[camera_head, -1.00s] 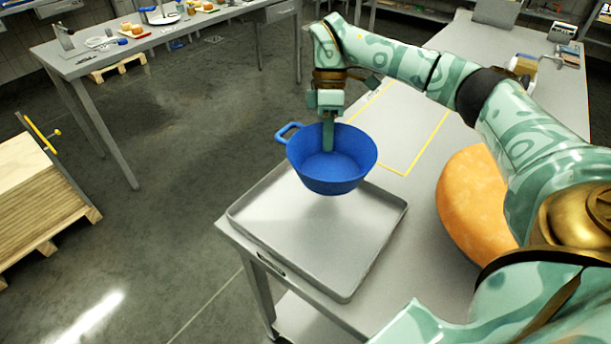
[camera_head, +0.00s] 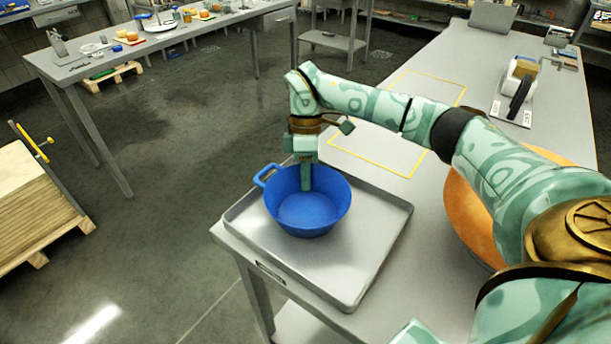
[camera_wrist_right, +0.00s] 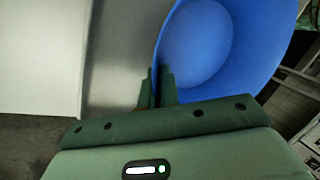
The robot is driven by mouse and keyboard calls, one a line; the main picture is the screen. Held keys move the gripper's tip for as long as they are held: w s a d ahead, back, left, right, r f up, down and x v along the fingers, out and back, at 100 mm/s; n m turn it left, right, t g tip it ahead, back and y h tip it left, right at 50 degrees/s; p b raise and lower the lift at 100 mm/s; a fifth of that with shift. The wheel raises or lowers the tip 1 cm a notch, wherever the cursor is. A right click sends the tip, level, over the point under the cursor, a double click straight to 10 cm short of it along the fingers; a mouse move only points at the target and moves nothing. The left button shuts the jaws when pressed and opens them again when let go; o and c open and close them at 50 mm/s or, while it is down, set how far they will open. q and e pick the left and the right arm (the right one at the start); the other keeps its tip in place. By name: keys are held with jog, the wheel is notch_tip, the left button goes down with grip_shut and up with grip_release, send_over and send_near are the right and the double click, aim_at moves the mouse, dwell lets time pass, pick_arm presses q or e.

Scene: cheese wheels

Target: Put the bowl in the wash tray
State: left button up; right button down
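The blue bowl (camera_head: 307,212) is upright over the left part of the shallow grey metal tray (camera_head: 362,283), inside its rim as seen in the head view. I cannot tell whether its base touches the tray floor. Its loop handle (camera_head: 266,174) points to the back left. My right gripper (camera_head: 306,178) points down at the bowl's far rim, one finger inside the bowl, the other hidden behind the wall. In the right wrist view, the fingers (camera_wrist_right: 158,88) pinch the edge of the blue bowl (camera_wrist_right: 215,50). My left gripper is not in view.
The tray sits at the near corner of a long grey table (camera_head: 400,212). A yellow-outlined area (camera_head: 385,150) behind it is bare. A large orange cheese wheel (camera_head: 470,220) stands to the right, partly behind my arm. A scale-like device (camera_head: 515,90) is farther back.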

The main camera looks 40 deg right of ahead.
jog(key=c, duration=1.6)
grip_release()
jog(key=shift+f, duration=0.1)
jog(key=shift+c, duration=0.2)
jog(key=p+v, duration=0.3)
jog(key=v, duration=0.9)
jog(key=shift+r, duration=0.2)
